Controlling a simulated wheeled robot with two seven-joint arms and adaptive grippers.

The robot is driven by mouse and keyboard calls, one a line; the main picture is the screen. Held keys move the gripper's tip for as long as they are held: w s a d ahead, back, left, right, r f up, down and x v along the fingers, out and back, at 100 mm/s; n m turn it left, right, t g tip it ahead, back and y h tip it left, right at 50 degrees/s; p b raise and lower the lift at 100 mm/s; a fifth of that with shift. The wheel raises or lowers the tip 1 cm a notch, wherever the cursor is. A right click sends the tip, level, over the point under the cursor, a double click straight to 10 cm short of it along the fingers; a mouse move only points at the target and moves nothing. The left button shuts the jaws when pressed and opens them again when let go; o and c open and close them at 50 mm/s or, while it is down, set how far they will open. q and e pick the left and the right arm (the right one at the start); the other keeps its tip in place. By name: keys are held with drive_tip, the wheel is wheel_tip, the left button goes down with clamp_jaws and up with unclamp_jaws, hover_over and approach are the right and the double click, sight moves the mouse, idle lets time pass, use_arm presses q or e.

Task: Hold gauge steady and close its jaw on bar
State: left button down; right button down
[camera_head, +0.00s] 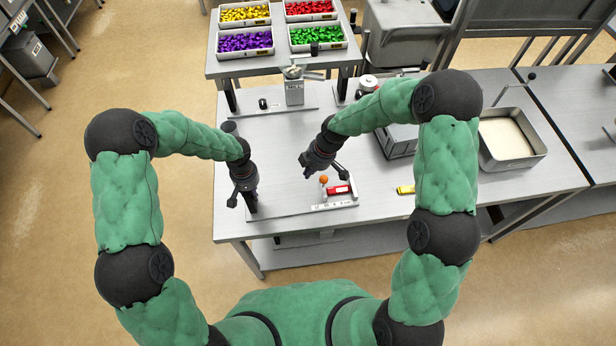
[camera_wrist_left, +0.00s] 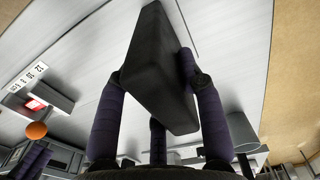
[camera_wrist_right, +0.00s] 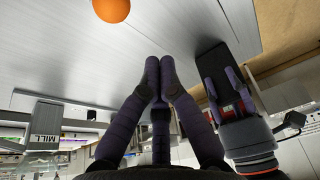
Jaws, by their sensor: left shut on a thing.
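The gauge has a grey base plate (camera_head: 290,216) with a number scale (camera_head: 333,206) at its right part, and lies near the table's front edge. A black upright block (camera_wrist_left: 160,65) stands at its left end; my left gripper (camera_head: 243,197) is shut on that block. An orange ball knob (camera_head: 323,180) stands near the right end, beside a red piece (camera_head: 339,190); the knob also shows in the right wrist view (camera_wrist_right: 111,9). Which piece is the bar, I cannot tell. My right gripper (camera_head: 308,171) is shut and empty, left of the knob and apart from it.
A yellow item (camera_head: 405,189) lies to the right of the gauge. A grey box (camera_head: 398,141) and a pale-filled tray (camera_head: 507,138) stand further right. A small grey machine (camera_head: 294,90) stands at the back, before bins of coloured pieces. The table's middle is clear.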

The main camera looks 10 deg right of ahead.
use_arm(q)
drive_tip(key=shift+s+f, duration=0.35)
drive_tip(key=shift+s, duration=0.1)
use_arm(e)
drive_tip(key=v, duration=0.4)
drive_tip(key=shift+d+r, duration=0.15)
drive_tip(key=shift+r, duration=0.25)
use_arm(q)
drive_tip(key=c, duration=0.9)
unclamp_jaws()
drive_tip(key=shift+c, duration=0.2)
drive_tip(key=shift+o, duration=1.1)
drive_tip(key=shift+w, duration=0.15)
drive_tip(key=shift+w+r, duration=0.1)
drive_tip(key=shift+w, duration=0.1)
drive_tip(key=shift+r, duration=0.1)
drive_tip(key=shift+r, duration=0.1)
